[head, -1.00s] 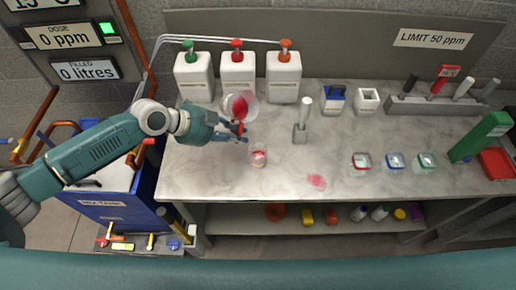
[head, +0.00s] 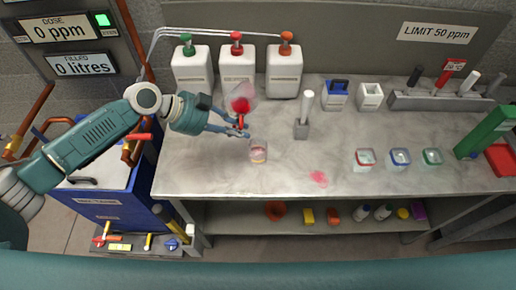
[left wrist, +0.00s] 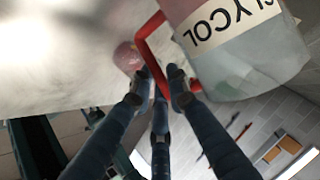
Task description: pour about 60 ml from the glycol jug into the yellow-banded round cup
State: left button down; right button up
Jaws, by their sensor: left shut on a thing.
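The clear glycol jug (head: 241,97), with red liquid showing in it, is held above the bench in front of the white dispensers. My left gripper (head: 242,129) is shut on its red handle; the left wrist view shows the handle (left wrist: 146,42) between the fingers and the jug's GLYCOL label (left wrist: 225,22). A small round clear cup (head: 258,151) stands on the bench just below and right of the fingertips, apart from the jug. It has pinkish contents; its band colour is too small to be sure of. No stream shows. My right gripper is out of view.
White dispensers (head: 237,70) line the back. An upright white-handled tool (head: 304,115) stands right of the cup. A pink spill (head: 318,178) lies on the bench. Red (head: 365,158), blue (head: 400,157) and green-rimmed (head: 431,157) containers stand to the right. The front-left bench is clear.

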pick_arm(q)
jog(key=f+g+h+b, duration=0.1)
jog(key=b, duration=0.3)
jog(key=w+f+n+g+h+b, duration=0.1)
jog(key=g+b, duration=0.1)
jog(key=b, duration=0.2)
jog(key=n+g+h+b, duration=0.1)
jog(key=b, duration=0.3)
jog(key=shift+w+a+f, duration=0.3)
jog(key=shift+a+f, duration=0.1)
jog(key=shift+a+n+g+h+b, duration=0.1)
jog(key=shift+n+g+h+b, duration=0.3)
jog(key=shift+b, duration=0.5)
jog(key=shift+a, duration=0.1)
